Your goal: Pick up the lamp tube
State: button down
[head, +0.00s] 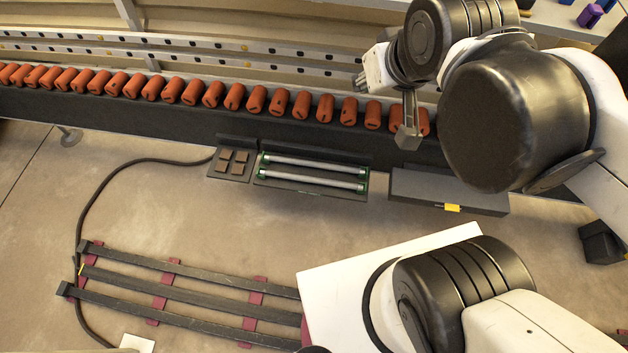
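Two pale grey lamp tubes with green ends lie side by side in a dark tray (345,193), in the middle of the head view. The rear lamp tube (315,165) is nearer the row of red parts, and the front lamp tube (310,180) is parallel to it. My gripper (408,138) hangs pointing down to the right of the tray and above it in the picture, apart from both tubes. It is seen from the side, so its opening does not show. I see nothing held in it.
A long rack of red cylinders (208,95) runs behind the tray. A small dark tray with several brown squares (240,156) is at left, a dark box with a yellow latch (450,190) at right. A black cable (93,215) and dark rails (170,292) lie on the floor.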

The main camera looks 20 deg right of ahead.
jog(key=c, duration=2.5)
grip_release()
jog(key=o, duration=1)
jog(key=shift+o, duration=0.2)
